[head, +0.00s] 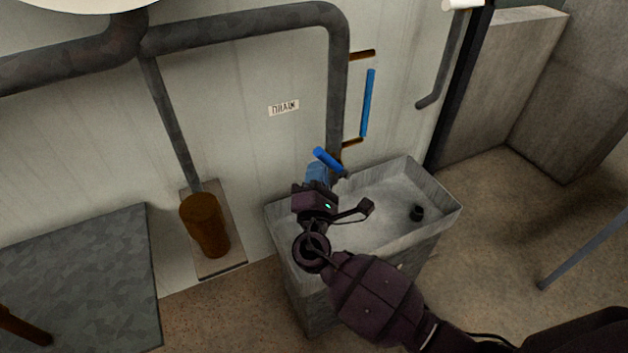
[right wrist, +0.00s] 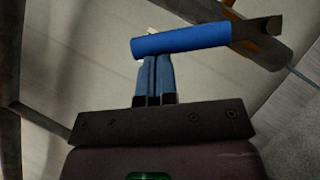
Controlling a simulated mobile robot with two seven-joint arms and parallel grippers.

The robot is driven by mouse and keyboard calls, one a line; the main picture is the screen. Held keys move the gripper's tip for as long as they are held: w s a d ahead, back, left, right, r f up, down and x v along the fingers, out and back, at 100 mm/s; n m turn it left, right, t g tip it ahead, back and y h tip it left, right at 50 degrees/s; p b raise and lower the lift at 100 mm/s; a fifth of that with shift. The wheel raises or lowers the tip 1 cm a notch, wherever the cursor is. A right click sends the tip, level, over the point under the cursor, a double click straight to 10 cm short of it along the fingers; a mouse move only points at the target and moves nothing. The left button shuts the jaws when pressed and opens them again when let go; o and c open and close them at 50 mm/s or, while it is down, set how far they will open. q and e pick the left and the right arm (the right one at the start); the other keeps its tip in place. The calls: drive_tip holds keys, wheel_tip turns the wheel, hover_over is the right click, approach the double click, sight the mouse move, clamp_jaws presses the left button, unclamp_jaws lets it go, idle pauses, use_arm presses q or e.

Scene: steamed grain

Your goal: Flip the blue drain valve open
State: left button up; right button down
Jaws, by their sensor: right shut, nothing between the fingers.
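The blue drain valve handle (head: 329,160) is a short blue lever on the pipe above the grey basin, below the DRAIN label. It slants down to the right in the head view. In the right wrist view the blue handle (right wrist: 181,40) lies across the fingertips, with a dark stem at its right end. My right gripper (head: 317,172) is shut with its blue fingers together, and the fingers (right wrist: 154,72) reach up to the handle. Nothing is between them. I cannot tell whether they touch it. My left gripper is not in view.
A vertical blue bar (head: 368,103) is on the wall to the right. A thick dark pipe (head: 338,90) runs down the wall. A rusty cylinder (head: 205,226) stands at left.

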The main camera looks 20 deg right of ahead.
sight(329, 156)
drive_tip(key=d+r+m, duration=0.1)
drive_tip(key=r+m+g+p, duration=0.1)
drive_tip(key=m, duration=0.1)
drive_tip(key=d+r+m+g+p, duration=0.1)
drive_tip(key=shift+w+d+r+h, duration=0.1)
drive_tip(key=shift+d+r+h, duration=0.1)
drive_tip(key=shift+d+h, duration=0.15)
use_arm(q)
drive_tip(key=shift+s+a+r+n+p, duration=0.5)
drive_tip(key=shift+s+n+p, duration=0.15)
drive_tip(key=shift+p, duration=0.45)
use_arm(e)
drive_tip(key=shift+d+r+m+g, duration=0.2)
drive_tip(key=shift+d+m+g, duration=0.25)
drive_tip(key=shift+d+m, duration=0.3)
drive_tip(key=shift+d+r+m+g, duration=0.15)
drive_tip(key=shift+d+m+g, duration=0.35)
drive_tip(key=shift+d, duration=0.4)
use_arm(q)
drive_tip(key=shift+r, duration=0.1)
